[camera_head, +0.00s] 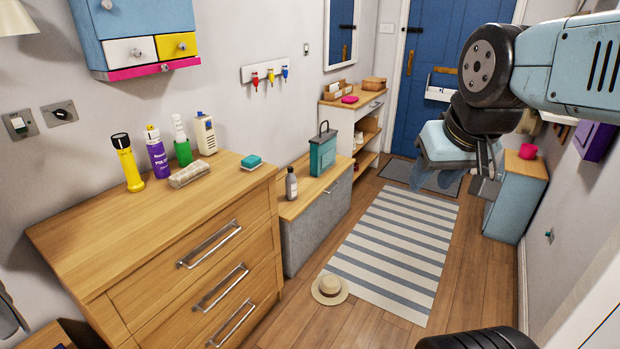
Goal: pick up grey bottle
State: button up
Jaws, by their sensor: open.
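The grey bottle (291,184) stands upright on the low wooden-topped bench (289,208), between the dresser and a teal box. It has a dark cap and a pale label. My gripper (488,185) is at the upper right, at the end of my raised arm. It is far to the right of the bottle and apart from it. The gripper is small in the picture and partly hidden by my arm; it is open, and I see nothing held in it.
A wooden dresser (120,235) with several bottles on top stands at the left. A teal box (322,152) is just right of the grey bottle. A straw hat (330,288) lies on the floor beside the striped rug (390,250). The rug area is otherwise clear.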

aim_at(291, 181)
jog(key=z, duration=0.25)
jog(key=i, duration=1.9)
jog(key=u, duration=0.7)
jog(key=k, duration=0.8)
jog(key=u, duration=0.25)
jog(key=i, duration=0.85)
jog(key=z, duration=0.15)
